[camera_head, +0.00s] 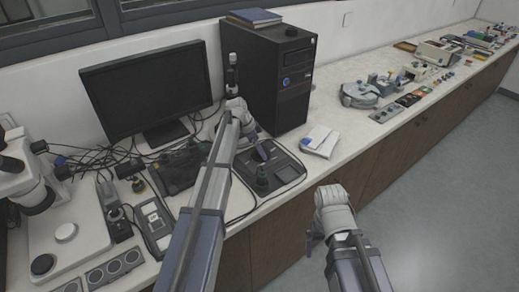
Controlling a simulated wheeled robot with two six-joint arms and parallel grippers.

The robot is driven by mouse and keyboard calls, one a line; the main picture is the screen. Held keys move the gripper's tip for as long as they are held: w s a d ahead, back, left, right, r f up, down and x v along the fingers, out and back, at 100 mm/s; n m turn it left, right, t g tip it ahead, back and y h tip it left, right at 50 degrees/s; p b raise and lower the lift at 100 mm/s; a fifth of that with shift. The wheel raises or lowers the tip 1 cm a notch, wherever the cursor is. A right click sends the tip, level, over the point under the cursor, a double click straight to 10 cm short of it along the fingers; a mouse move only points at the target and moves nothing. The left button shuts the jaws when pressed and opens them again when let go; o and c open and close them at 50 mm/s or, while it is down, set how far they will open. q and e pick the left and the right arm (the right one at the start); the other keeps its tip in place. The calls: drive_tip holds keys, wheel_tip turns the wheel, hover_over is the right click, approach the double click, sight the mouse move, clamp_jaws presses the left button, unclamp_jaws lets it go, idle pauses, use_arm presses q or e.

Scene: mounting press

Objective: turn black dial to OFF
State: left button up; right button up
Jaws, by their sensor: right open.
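A dark control box (290,174) lies on the counter in front of the black tower. A black knob-like part (262,181) stands on it. It may be the black dial, but its markings are too small to read. My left arm reaches up across the middle of the view and bends down to the box. My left gripper (262,150) is over the box, close to the knob-like part; whether they touch and how its fingers stand is unclear. My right gripper (312,239) is open and empty, in front of the counter edge and well away from the box.
A monitor (145,85) and black tower (262,75) stand behind the box. Cables and small devices crowd the left. A microscope base (75,232) with another black knob (42,264) is at far left. A white pad (319,140) lies right of the box. Floor at right is clear.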

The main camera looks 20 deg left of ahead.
use_arm(q)
drive_tip(key=c, duration=1.2)
drive_tip(key=shift+c, duration=0.2)
drive_tip(key=shift+n, duration=0.3)
drive_tip(key=n, duration=0.2)
drive_tip(key=n+t+y, duration=0.1)
drive_tip(key=n, duration=0.1)
drive_tip(key=shift+s+d+n+y, duration=0.2)
drive_tip(key=shift+n+y, duration=0.1)
drive_tip(key=shift+n, duration=0.1)
drive_tip(key=n+y, duration=0.1)
drive_tip(key=n, duration=0.2)
drive_tip(key=n+t+y, duration=0.1)
drive_tip(key=n, duration=0.2)
drive_tip(key=shift+d, duration=0.15)
drive_tip(key=n+y, duration=0.1)
drive_tip(key=n, duration=0.2)
drive_tip(key=n+g+y, duration=0.1)
drive_tip(key=n, duration=0.2)
drive_tip(key=shift+w+d+n+y, duration=0.15)
drive_tip(key=shift+n+y, duration=0.15)
drive_tip(key=n, duration=0.3)
drive_tip(key=n+g+y, duration=0.1)
drive_tip(key=n, duration=0.1)
drive_tip(key=shift+w+d+n+g, duration=0.1)
drive_tip(key=shift+d+n+g, duration=0.05)
drive_tip(key=shift+n+g, duration=0.2)
drive_tip(key=shift+n+y, duration=0.25)
drive_tip(key=shift+y, duration=0.05)
